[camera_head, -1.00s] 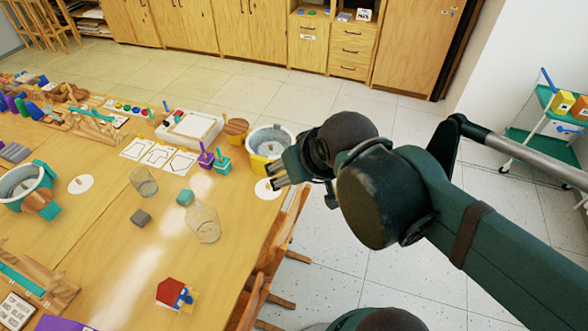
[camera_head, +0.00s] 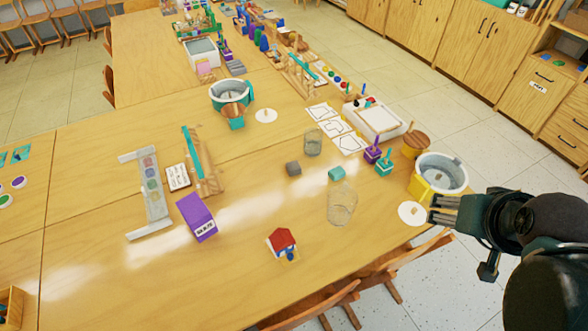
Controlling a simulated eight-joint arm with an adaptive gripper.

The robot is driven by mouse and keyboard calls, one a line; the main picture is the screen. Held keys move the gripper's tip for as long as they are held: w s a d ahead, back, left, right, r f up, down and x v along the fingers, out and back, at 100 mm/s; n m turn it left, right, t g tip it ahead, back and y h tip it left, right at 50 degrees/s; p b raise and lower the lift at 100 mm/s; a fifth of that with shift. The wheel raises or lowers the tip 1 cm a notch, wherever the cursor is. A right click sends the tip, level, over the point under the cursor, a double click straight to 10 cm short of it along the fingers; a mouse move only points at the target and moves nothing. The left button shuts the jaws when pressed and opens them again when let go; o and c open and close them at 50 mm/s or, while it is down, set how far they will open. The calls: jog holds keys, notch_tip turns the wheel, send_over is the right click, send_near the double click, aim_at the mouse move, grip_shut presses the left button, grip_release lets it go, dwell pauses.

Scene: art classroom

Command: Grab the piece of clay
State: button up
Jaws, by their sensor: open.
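No piece is plainly marked as clay. A small grey block (camera_head: 293,168) lies on the table near its middle and could be clay. A teal block (camera_head: 336,173) lies to its right. Small tan lumps sit on two white discs, one near the table's right edge (camera_head: 412,213) and one farther back (camera_head: 266,115); I cannot tell if they are clay. My gripper (camera_head: 432,209) is open and empty at the right edge of the table, fingers pointing left, close to the nearer disc in the picture and well right of the blocks.
Two clear glasses (camera_head: 342,205) (camera_head: 313,143) stand beside the blocks. A grey and yellow basin (camera_head: 440,174) stands just behind my gripper. A purple box (camera_head: 197,216) and a small red-roofed house (camera_head: 283,243) are nearer. The table's front left is mostly bare; chairs (camera_head: 330,302) line the near edge.

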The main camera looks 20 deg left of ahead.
dwell(0.4)
jog(key=shift+c, duration=1.2)
